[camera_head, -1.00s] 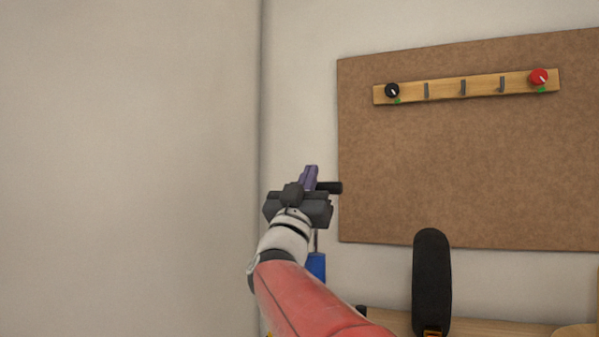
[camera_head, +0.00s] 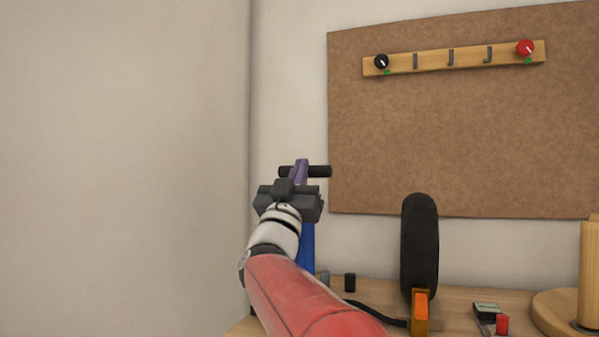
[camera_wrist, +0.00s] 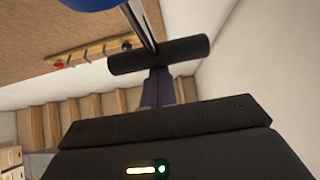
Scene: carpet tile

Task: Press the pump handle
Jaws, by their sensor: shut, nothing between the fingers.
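The pump's black handle bar (camera_head: 319,171) lies level against the wall, its ends showing on both sides of my gripper's fingers. The pump's blue barrel (camera_head: 307,245) stands below it, partly hidden by my arm. My gripper (camera_head: 301,166) is shut and empty, its purple fingers together across the handle's middle. In the wrist view, the fingers (camera_wrist: 158,88) reach the edge of the handle (camera_wrist: 158,54). A metal rod (camera_wrist: 140,25) runs from the handle to the blue barrel (camera_wrist: 88,4), so the handle stands some way off the barrel.
A wooden bench (camera_head: 465,322) holds a black wheel (camera_head: 420,245) in an orange stand, a small device with a red button (camera_head: 502,324) and a wooden post (camera_head: 592,275). A brown board (camera_head: 460,140) with a hook rail (camera_head: 455,57) hangs behind. The left wall is bare.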

